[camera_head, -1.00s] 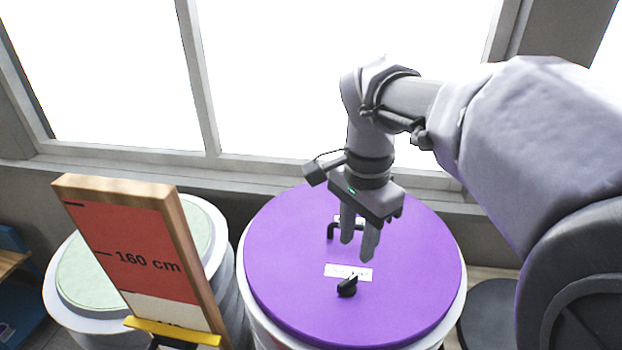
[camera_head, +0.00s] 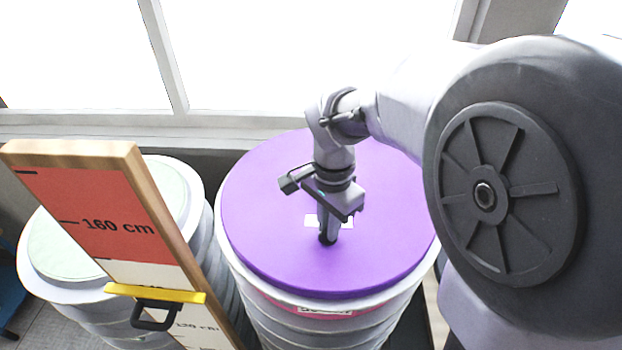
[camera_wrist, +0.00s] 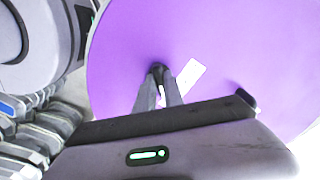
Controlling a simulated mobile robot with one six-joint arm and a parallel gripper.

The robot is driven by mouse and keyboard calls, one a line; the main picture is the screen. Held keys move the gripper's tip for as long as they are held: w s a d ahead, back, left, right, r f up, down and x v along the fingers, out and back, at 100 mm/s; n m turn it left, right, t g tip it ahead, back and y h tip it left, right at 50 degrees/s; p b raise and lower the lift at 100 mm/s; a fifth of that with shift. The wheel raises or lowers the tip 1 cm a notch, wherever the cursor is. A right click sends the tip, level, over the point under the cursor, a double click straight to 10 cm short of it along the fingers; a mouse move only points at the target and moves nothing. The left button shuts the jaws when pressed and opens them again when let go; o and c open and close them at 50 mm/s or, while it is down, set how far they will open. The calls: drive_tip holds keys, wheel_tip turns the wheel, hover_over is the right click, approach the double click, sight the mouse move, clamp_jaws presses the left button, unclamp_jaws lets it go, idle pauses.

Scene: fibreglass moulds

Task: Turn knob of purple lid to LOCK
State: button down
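The purple lid (camera_head: 270,235) lies flat on a white drum and also fills much of the wrist view (camera_wrist: 230,35). Its small black knob (camera_wrist: 157,68) stands beside a white label (camera_head: 346,222), whose text I cannot read here. In the head view the knob (camera_head: 326,241) is mostly hidden behind the fingers. My gripper (camera_head: 328,230) points down over the lid with its fingertips at the knob. In the wrist view my gripper (camera_wrist: 160,76) has its fingertips close together on either side of the knob, seemingly shut on it. The knob's exact pointing is hard to make out.
A height board (camera_head: 100,225) with a yellow slider (camera_head: 155,293) stands left of the drum. A window wall (camera_head: 240,128) closes the back.

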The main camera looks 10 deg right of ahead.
idle(0.4)
drive_tip(key=n, duration=0.4)
drive_tip(key=shift+n, duration=0.4)
drive_tip(key=n, duration=0.4)
drive_tip(key=shift+n, duration=0.3)
drive_tip(key=n+p, duration=0.1)
drive_tip(key=n, duration=0.3)
drive_tip(key=shift+n+p, duration=0.55)
drive_tip(key=shift+n, duration=1.65)
drive_tip(key=c, duration=1.4)
unclamp_jaws()
drive_tip(key=shift+w, duration=0.15)
drive_tip(key=shift+c, duration=0.2)
